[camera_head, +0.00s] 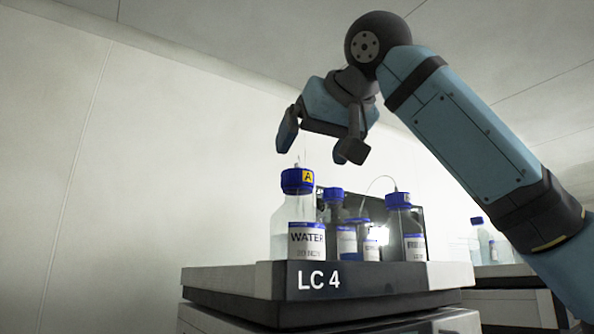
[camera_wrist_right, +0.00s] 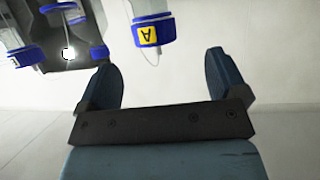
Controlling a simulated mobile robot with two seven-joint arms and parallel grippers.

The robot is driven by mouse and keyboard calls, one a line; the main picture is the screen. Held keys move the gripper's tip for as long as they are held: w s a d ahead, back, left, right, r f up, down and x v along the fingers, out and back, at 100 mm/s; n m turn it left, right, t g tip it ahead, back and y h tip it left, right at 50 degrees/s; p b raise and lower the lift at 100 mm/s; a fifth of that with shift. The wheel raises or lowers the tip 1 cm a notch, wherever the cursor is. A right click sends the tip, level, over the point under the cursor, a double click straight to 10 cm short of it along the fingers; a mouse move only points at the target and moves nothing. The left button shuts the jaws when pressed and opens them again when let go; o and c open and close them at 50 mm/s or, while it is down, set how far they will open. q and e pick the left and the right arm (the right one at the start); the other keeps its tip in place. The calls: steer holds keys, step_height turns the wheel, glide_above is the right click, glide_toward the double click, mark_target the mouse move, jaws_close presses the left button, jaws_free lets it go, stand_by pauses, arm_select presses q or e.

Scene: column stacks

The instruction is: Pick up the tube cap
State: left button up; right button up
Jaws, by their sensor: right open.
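My right gripper (camera_head: 320,146) is open and empty above the bottles, apart from the caps. My left gripper is not in view.
Several blue-capped bottles (camera_head: 335,194) crowd together on the tray of a machine marked LC 4 (camera_head: 320,280). A dark panel stands behind them. More bottles (camera_head: 478,240) stand on a unit at the right. The space left of the WATER bottle is clear.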

mark_target(301, 170)
steer(key=shift+x, duration=1.05)
steer(key=shift+w+a+p, duration=0.15)
steer(key=shift+w+p, duration=0.35)
steer(key=shift+p, duration=0.15)
steer(key=x, duration=0.1)
steer(key=p+x, duration=0.1)
steer(key=x, duration=0.1)
steer(key=shift+w+f+p, duration=0.1)
steer(key=shift+w+p, duration=0.25)
steer(key=shift+w, duration=0.1)
steer(key=shift+w+f, duration=0.15)
steer(key=shift+w, duration=0.15)
steer(key=shift+f, duration=0.1)
steer(key=shift+s, duration=0.15)
steer(key=shift+c, duration=0.4)
steer(key=c, duration=0.8)
steer(key=shift+c, duration=0.6)
